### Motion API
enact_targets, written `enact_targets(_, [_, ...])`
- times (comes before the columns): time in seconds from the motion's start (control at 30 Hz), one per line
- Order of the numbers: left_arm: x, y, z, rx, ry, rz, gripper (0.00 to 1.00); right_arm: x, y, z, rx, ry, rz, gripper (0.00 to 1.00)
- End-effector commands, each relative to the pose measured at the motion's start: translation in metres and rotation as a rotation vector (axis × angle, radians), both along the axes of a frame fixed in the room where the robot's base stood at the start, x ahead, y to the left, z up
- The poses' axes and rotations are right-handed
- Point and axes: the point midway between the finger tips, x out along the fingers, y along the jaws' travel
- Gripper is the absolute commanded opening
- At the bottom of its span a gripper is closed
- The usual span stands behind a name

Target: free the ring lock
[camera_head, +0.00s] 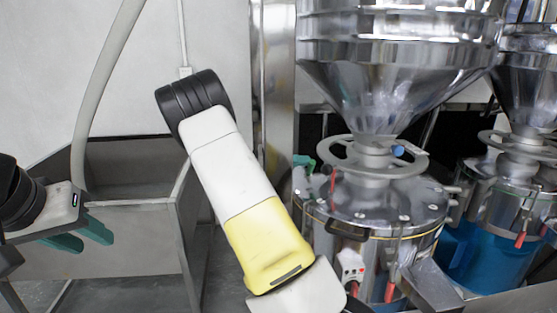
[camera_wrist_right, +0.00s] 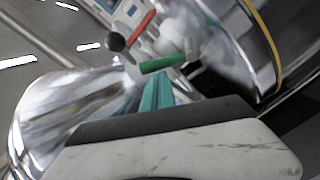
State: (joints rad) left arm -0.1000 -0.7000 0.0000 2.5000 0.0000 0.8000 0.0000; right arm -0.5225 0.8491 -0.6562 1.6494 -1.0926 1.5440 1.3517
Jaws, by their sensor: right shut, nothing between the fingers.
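The grinder (camera_head: 385,205) stands right of centre in the head view, with a silver handwheel ring (camera_head: 345,158) under its hopper and a yellow-edged rim around its body. A red lever (camera_head: 332,183) stands beside the handwheel. Which part is the ring lock I cannot tell. In the right wrist view, my right gripper (camera_wrist_right: 158,92) is shut and empty, its green fingers just below a green bar (camera_wrist_right: 162,63). A red lever with a black knob (camera_wrist_right: 130,35) is just beyond. My left gripper (camera_head: 83,237) is open and empty at far left, away from the grinder.
A wide steel hopper (camera_head: 395,60) rises above the grinder. A second grinder with a blue base (camera_head: 490,255) stands at the right. A grey metal bin (camera_head: 135,240) stands between my left gripper and right arm.

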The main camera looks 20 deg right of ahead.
Motion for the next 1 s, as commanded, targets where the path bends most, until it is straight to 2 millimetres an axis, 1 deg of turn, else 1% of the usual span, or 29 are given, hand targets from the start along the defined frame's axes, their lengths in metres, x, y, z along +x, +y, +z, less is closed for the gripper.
enact_targets(0.23, [0.0,0.0,0.0,0.0,0.0,0.0,0.36,-0.013,0.003,-0.003,-0.046,-0.225,0.001,0.0])
enact_targets(0.6, [0.0,0.0,0.0,0.0,0.0,0.0,0.36,-0.029,0.007,-0.014,-0.115,-0.567,0.002,0.0])
enact_targets(0.8, [0.0,0.0,0.0,0.0,0.0,0.0,0.36,-0.036,0.008,-0.021,-0.149,-0.731,0.001,0.0])
enact_targets(1.0, [0.0,0.0,0.0,0.0,0.0,0.0,0.36,-0.04,0.008,-0.027,-0.174,-0.852,0.001,0.0])
